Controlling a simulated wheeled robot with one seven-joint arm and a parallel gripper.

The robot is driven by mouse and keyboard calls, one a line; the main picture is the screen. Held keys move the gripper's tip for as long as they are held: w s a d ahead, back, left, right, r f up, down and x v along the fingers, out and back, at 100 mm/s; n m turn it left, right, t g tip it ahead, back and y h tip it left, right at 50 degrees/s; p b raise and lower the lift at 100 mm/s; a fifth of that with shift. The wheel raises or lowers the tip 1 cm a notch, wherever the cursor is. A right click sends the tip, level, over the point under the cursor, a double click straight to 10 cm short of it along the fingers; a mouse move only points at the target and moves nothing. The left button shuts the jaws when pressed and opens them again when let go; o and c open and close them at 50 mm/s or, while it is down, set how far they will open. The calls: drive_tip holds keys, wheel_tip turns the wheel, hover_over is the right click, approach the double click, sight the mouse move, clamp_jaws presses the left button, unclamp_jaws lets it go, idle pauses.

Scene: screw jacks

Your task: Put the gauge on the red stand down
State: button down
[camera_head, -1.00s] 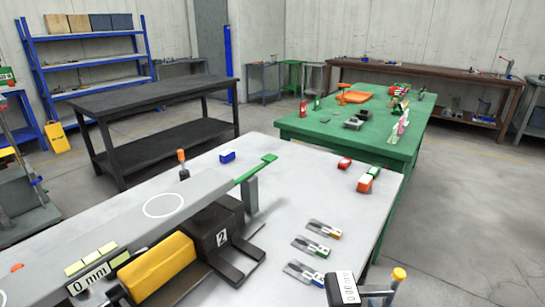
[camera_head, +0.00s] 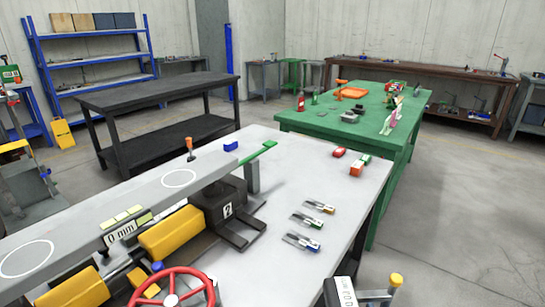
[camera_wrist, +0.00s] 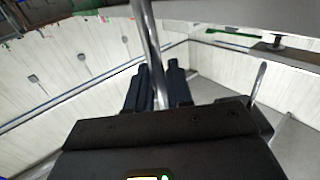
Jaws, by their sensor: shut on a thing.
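In the wrist view, my gripper (camera_wrist: 155,80) has its two dark fingers closed around a slim metal rod (camera_wrist: 145,30). In the head view, a gauge (camera_head: 341,292) with a white digital display and dark body shows at the bottom edge, beside a grey arm and a yellow-capped post. The rod seems to belong to this gauge, but the join is out of view. My fingers are not seen in the head view.
A pale table (camera_head: 325,170) bears a long grey beam (camera_head: 110,213) on yellow-and-black jacks, with a red handwheel (camera_head: 172,298) in front. Several small tools (camera_head: 313,223) lie on the table's right part. A green table (camera_head: 355,122) and a black table (camera_head: 150,95) stand behind.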

drive_tip(key=f, duration=0.3)
drive_tip(key=s+f, duration=0.1)
drive_tip(key=f, duration=0.3)
drive_tip(key=shift+s, duration=0.2)
drive_tip(key=shift+s+f, duration=0.25)
drive_tip(key=shift+f, duration=0.45)
drive_tip(key=shift+s, duration=0.1)
